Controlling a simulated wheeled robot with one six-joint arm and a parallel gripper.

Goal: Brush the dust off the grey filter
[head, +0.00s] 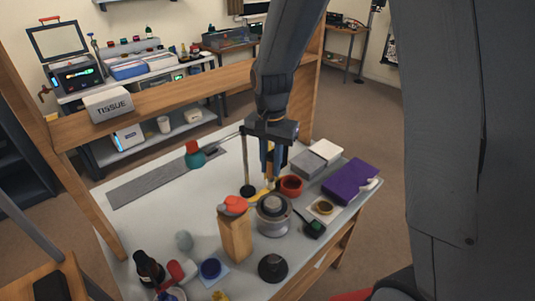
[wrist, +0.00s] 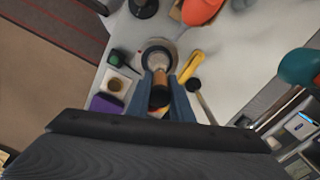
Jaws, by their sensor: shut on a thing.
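My gripper (head: 270,168) points down over the back right part of the workbench, behind a round grey lens-like piece on a metal stand (head: 273,212). In the wrist view its two blue fingers (wrist: 161,92) are shut on a short brown and dark cylinder (wrist: 160,93), which looks like a brush handle. The bristles are hidden. The round grey piece also shows in the wrist view (wrist: 158,53), just beyond the fingertips. I cannot tell whether it holds the grey filter, or whether the held thing touches it.
A purple box (head: 350,182) lies at the right edge. The bench's left middle (head: 180,215) is mostly free.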

